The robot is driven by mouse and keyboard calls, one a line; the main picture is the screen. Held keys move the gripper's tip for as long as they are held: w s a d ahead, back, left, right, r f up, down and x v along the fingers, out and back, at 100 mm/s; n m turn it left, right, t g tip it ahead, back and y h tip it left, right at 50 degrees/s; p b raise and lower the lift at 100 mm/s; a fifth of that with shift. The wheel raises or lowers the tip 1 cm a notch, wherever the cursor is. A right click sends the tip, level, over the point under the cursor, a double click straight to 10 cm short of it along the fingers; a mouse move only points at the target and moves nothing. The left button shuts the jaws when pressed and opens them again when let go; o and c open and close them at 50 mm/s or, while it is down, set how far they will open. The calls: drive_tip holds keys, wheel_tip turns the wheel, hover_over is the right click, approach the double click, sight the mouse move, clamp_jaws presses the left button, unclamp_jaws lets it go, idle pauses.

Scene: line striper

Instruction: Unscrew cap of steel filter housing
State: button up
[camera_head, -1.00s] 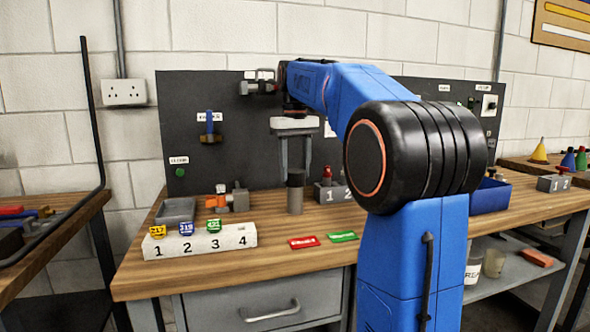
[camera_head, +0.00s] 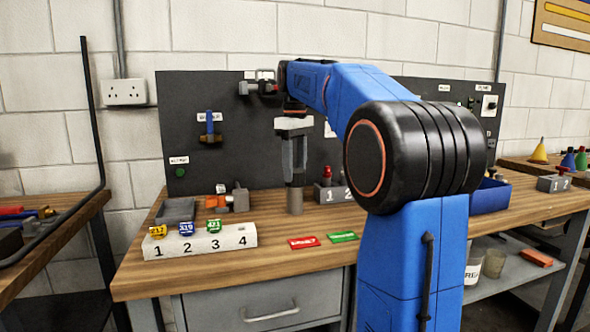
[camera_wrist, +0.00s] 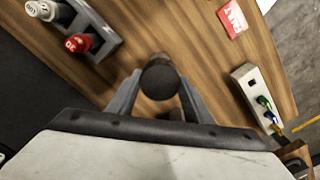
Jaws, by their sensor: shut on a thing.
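The steel filter housing (camera_head: 295,203) is a grey upright cylinder on the wooden bench, below my gripper. Its dark round cap (camera_wrist: 160,82) shows from above in the wrist view, between the two fingers. My gripper (camera_head: 294,182) points straight down, its fingers shut on the cap from opposite sides. It also shows in the wrist view (camera_wrist: 158,88). In the head view the fingers hide most of the cap, and I cannot tell how far it is turned on its thread.
A white numbered rack (camera_head: 200,243) with several coloured tags stands at the front left. A grey tray (camera_head: 175,212) and a valve fitting (camera_head: 226,200) lie left of the housing. A grey numbered block (camera_head: 332,194) stands close right. Red (camera_head: 304,242) and green (camera_head: 342,236) cards lie in front.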

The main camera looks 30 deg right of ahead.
sight(295, 170)
drive_tip(key=shift+r, duration=1.15)
drive_tip(key=shift+r, duration=2.35)
